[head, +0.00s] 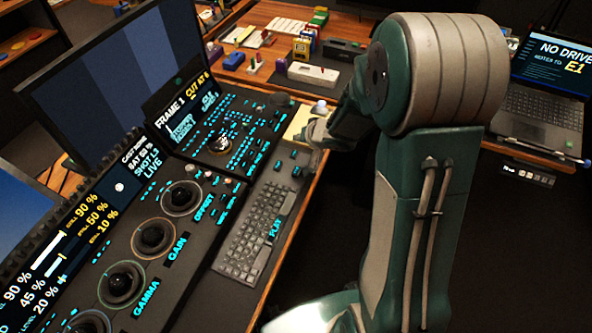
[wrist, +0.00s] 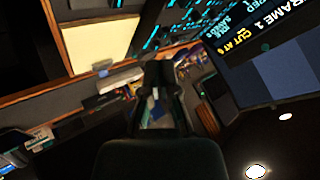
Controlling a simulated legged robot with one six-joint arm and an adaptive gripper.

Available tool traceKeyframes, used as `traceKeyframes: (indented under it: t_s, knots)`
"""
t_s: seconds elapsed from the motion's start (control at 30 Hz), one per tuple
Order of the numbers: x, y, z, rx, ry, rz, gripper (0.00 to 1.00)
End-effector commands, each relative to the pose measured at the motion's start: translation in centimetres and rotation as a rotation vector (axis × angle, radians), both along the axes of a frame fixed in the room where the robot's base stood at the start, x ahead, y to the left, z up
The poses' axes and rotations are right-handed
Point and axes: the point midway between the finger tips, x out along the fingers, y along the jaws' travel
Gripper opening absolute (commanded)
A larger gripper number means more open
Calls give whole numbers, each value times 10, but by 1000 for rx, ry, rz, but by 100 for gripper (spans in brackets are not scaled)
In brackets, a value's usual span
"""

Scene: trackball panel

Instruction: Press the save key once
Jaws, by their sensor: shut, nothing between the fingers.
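The control panel (head: 215,165) runs diagonally through the head view, with several lit cyan keys and a silver trackball (head: 222,144). I cannot read a save label on any key. My gripper (head: 312,132) hangs near the panel's right end, close to a few dark keys and a pale yellow pad (head: 298,122). In the wrist view my gripper (wrist: 160,85) is shut and empty, with the yellow pad (wrist: 98,45) and panel keys (wrist: 160,30) beyond. Contact cannot be told.
Monitors (head: 115,75) stand behind the panel. A laptop (head: 543,100) sits at the right on another desk. Small boxes and blocks (head: 302,46) crowd the wooden desk at the back. Dark floor (head: 510,260) is open at the lower right.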

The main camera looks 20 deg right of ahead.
Motion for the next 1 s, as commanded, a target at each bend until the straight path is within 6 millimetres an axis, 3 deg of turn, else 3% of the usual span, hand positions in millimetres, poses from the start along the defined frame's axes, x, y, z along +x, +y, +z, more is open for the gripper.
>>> traceKeyframes:
  t_s: [0.13,0.63,1.0]
  knots:
    - [-2,7,-17,66,33,22,0]
    - [-2,10,-25,79,41,27,0]
    - [-3,9,-70,78,43,26,0]
